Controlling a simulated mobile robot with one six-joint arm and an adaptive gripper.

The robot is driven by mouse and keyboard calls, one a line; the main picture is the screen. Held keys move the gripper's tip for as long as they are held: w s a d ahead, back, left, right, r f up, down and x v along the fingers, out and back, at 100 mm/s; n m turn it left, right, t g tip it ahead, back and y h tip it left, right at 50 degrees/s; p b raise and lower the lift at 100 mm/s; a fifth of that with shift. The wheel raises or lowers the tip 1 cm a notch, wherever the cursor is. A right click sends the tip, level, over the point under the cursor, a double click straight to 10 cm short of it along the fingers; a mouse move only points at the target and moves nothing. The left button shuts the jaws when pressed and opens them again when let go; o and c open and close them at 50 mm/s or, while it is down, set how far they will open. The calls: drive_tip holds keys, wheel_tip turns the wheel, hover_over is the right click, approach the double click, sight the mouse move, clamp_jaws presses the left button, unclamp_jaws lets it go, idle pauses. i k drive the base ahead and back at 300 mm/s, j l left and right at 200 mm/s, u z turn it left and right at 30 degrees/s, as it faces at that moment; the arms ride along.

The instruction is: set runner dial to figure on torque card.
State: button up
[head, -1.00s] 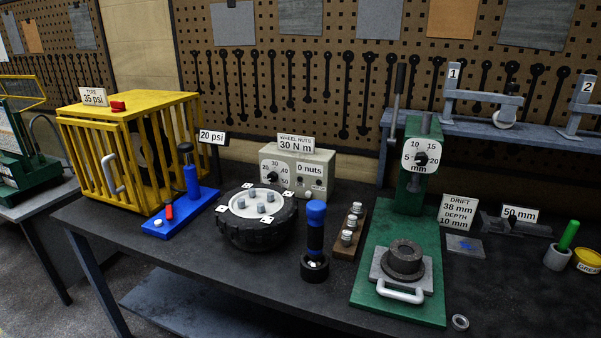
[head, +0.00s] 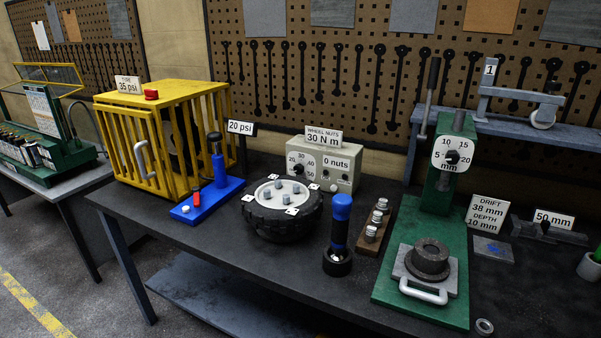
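The torque card (head: 323,138) reads "WHEEL NUTS 30 N m" and stands on top of a beige runner box (head: 341,172) at the back of the bench. The runner dial (head: 299,168) is a dark knob on the left of the box's front, on a white face marked 20, 30, 40 and 50. Which figure the knob points at is too small to tell. A sign on the box reads "0 nuts". A blue-and-black upright tool (head: 339,235) stands in front of the box, apart from it. My gripper is not in view.
A wheel (head: 283,222) lies before the box. A yellow cage (head: 134,160) and a blue jack (head: 212,195) stand left. A nut rack (head: 373,232) and green press (head: 440,185) stand right. The bench's front edge has some bare room.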

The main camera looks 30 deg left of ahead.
sight(298, 169)
drive_tip(key=i+j, duration=0.1)
drive_tip(key=j, duration=1.85)
drive_tip(key=i+j, duration=0.15)
drive_tip(key=j, duration=0.85)
drive_tip(key=i+j, duration=0.1)
drive_tip(key=j, duration=0.85)
drive_tip(key=i+j, duration=0.15)
drive_tip(key=j, duration=0.15)
drive_tip(key=i+j, duration=0.2)
drive_tip(key=j, duration=0.15)
drive_tip(key=l+z, duration=0.05)
